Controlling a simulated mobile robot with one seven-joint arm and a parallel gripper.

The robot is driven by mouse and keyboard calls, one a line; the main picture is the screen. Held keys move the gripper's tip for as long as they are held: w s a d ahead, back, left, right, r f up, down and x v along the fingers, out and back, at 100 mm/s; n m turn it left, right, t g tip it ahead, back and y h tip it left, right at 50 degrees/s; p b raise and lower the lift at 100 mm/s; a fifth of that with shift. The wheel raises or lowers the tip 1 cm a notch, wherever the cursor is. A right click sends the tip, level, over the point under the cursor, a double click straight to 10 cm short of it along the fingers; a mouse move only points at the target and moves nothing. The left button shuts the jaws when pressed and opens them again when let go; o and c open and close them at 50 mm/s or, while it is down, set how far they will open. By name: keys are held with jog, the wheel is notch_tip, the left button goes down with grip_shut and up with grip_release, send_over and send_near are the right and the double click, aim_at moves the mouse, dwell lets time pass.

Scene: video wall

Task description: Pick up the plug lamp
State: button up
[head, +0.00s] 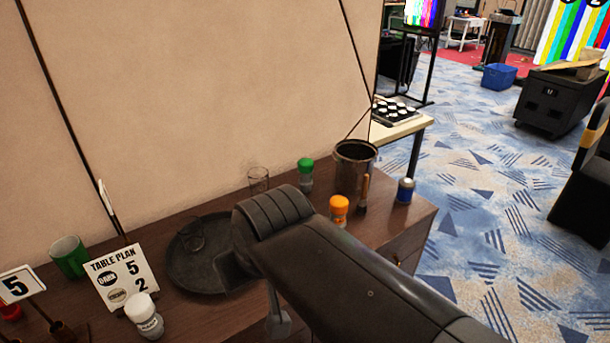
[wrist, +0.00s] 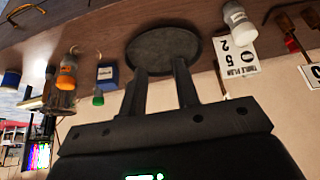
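I cannot make out a plug lamp for certain in either view. A small blue box with a pale label (wrist: 108,76) stands beside the tray in the wrist view; my arm seems to hide it in the head view. The round dark tray (head: 190,271) lies on the brown cabinet top, and also shows in the wrist view (wrist: 163,48). A dark shape on it in the head view may be a shadow. My gripper (wrist: 160,68) is open and empty, its two fingers apart and pointing towards the tray. In the head view my arm hides most of it.
Green-capped (head: 306,172) and orange-capped (head: 339,211) jars, a clear glass (head: 258,180), a dark pot (head: 355,160) and a blue can (head: 405,191) stand right. A white-capped jar (head: 145,318), table-plan card (head: 121,275) and green mug (head: 69,256) stand left. A wall panel rises behind.

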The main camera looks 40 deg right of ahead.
aim_at(146, 308)
jog(key=o, duration=0.7)
jog(key=shift+o, duration=0.2)
